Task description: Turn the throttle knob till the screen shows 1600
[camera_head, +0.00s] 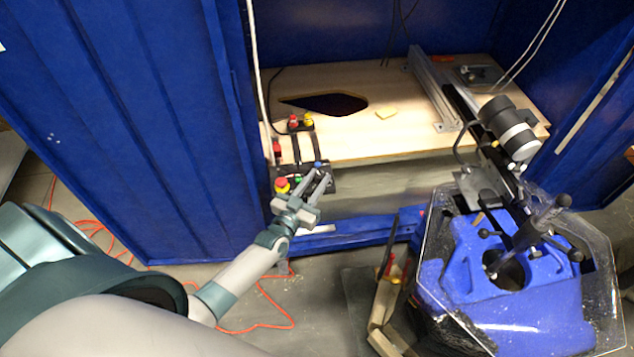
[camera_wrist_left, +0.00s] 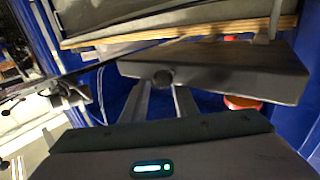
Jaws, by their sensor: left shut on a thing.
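A dark control box (camera_head: 334,184) sits at the front edge of the wooden shelf in the head view, with a red emergency button (camera_head: 281,184) at its left end. In the left wrist view the dark box (camera_wrist_left: 225,72) fills the upper right, and a round dark throttle knob (camera_wrist_left: 162,77) sticks out of its near face. My left gripper (camera_head: 323,178) reaches the box from the front. Its two fingers (camera_wrist_left: 167,98) are shut on the knob, one on each side. I cannot make out a screen or any number. My right gripper is not in view.
Another small box with red and yellow buttons (camera_head: 300,122) stands farther back on the wooden shelf (camera_head: 355,145), beside a dark hole (camera_head: 340,104). A blue machine with a clear guard (camera_head: 520,270) stands at the right. Blue walls flank the shelf. An orange cable (camera_head: 270,327) lies on the floor.

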